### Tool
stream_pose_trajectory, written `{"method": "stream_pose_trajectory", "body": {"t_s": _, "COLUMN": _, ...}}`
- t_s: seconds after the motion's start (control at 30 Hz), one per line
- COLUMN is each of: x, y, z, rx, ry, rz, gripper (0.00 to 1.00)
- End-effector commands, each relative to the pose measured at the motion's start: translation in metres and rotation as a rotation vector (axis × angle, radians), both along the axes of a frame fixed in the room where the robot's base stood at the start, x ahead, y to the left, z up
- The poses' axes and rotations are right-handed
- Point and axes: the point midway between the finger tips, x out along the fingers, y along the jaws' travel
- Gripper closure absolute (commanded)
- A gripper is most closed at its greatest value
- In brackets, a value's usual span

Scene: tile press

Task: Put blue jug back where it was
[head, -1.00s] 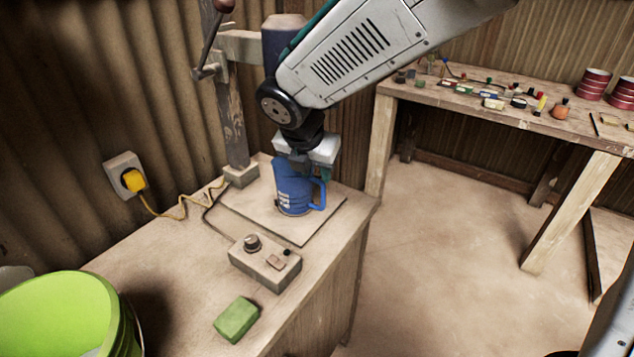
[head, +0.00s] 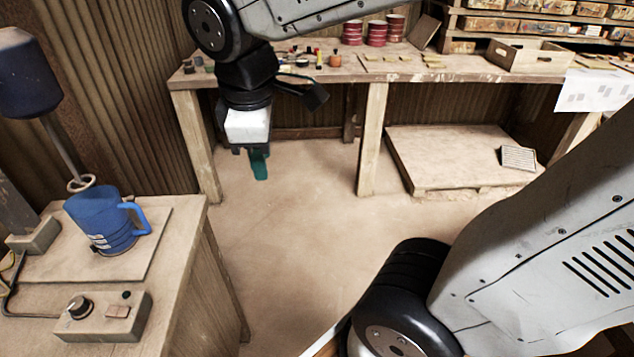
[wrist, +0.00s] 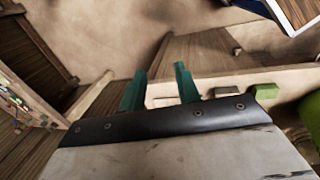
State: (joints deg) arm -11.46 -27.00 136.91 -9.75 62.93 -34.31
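The blue jug (head: 104,218) stands upright on the thin base board (head: 150,255) of the press on the wooden bench at the left of the head view. Its handle points right. My gripper (head: 258,165) is well to the right of the jug, over the floor and beyond the bench edge, not touching it. In the wrist view my gripper's two green fingers (wrist: 160,85) are apart with nothing held between them. I cannot make out the jug in the wrist view.
A control box (head: 103,316) with a knob sits in front of the jug. A long worktable (head: 440,68) with paint pots and a wooden crate (head: 527,56) runs along the back. A low pallet (head: 440,160) lies under it. Open floor (head: 275,240) lies between.

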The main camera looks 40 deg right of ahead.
Motion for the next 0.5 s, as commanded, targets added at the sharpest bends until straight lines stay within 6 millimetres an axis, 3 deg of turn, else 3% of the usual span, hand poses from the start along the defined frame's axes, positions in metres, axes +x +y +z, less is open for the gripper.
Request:
{"method": "stream_pose_trajectory", "body": {"t_s": 0.03, "x": -0.024, "y": -0.013, "z": 0.000, "rx": 0.048, "ry": -0.013, "rz": -0.177, "gripper": 0.68}}
{"method": "stream_pose_trajectory", "body": {"t_s": 0.1, "x": -0.050, "y": -0.023, "z": -0.002, "rx": 0.109, "ry": -0.018, "rz": -0.398, "gripper": 0.68}}
{"method": "stream_pose_trajectory", "body": {"t_s": 0.2, "x": -0.079, "y": -0.029, "z": -0.008, "rx": 0.174, "ry": -0.019, "rz": -0.636, "gripper": 0.68}}
{"method": "stream_pose_trajectory", "body": {"t_s": 0.33, "x": -0.098, "y": -0.030, "z": -0.013, "rx": 0.220, "ry": -0.016, "rz": -0.812, "gripper": 0.68}}
{"method": "stream_pose_trajectory", "body": {"t_s": 0.5, "x": -0.103, "y": -0.027, "z": -0.015, "rx": 0.231, "ry": -0.014, "rz": -0.860, "gripper": 0.68}}
